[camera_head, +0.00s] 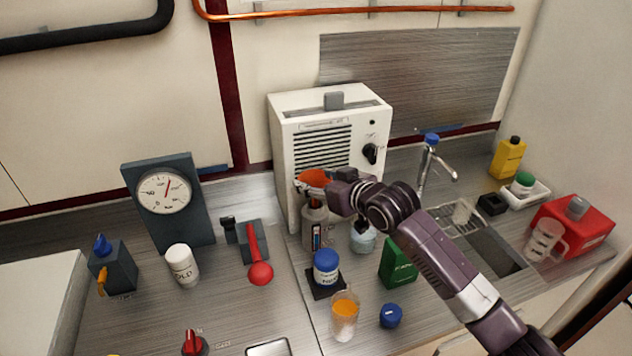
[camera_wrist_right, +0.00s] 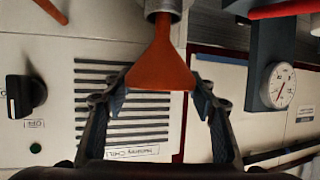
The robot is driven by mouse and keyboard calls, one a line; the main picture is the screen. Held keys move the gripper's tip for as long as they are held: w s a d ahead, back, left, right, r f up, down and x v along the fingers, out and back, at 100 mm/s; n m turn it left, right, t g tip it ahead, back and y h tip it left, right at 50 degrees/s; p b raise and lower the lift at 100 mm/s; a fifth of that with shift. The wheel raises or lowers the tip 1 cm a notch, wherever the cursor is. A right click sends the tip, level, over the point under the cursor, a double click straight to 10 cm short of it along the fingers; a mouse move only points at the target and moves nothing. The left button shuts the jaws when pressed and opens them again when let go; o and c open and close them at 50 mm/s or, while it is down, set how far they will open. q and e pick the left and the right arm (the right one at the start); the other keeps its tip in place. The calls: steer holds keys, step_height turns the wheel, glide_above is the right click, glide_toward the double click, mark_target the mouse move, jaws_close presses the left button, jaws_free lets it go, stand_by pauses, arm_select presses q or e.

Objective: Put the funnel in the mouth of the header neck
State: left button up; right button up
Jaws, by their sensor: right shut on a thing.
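The orange funnel (camera_head: 316,178) is wide end up, over the grey header neck (camera_head: 315,211) in front of the white heater box. My right gripper (camera_head: 318,185) is shut on the funnel's wide part. In the right wrist view, which is upside down, the funnel (camera_wrist_right: 163,62) sits between the fingers of my right gripper (camera_wrist_right: 163,82). Its narrow spout lines up with the grey neck (camera_wrist_right: 165,5) and overlaps it. How far the spout is inside the neck, I cannot tell. My left gripper is not in view.
The white heater box (camera_head: 325,140) stands close behind the neck. A blue-lidded jar (camera_head: 326,268), a green box (camera_head: 398,262) and a glass of orange liquid (camera_head: 344,312) stand in front. The pressure gauge (camera_head: 166,193) stands left. A sink (camera_head: 490,250) lies right.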

steer(key=shift+f, duration=0.55)
steer(key=o, duration=1.2)
steer(key=shift+f, duration=0.15)
steer(key=shift+c, duration=0.2)
steer(key=b+v, duration=0.2)
steer(key=v, duration=1)
steer(key=shift+s, duration=0.1)
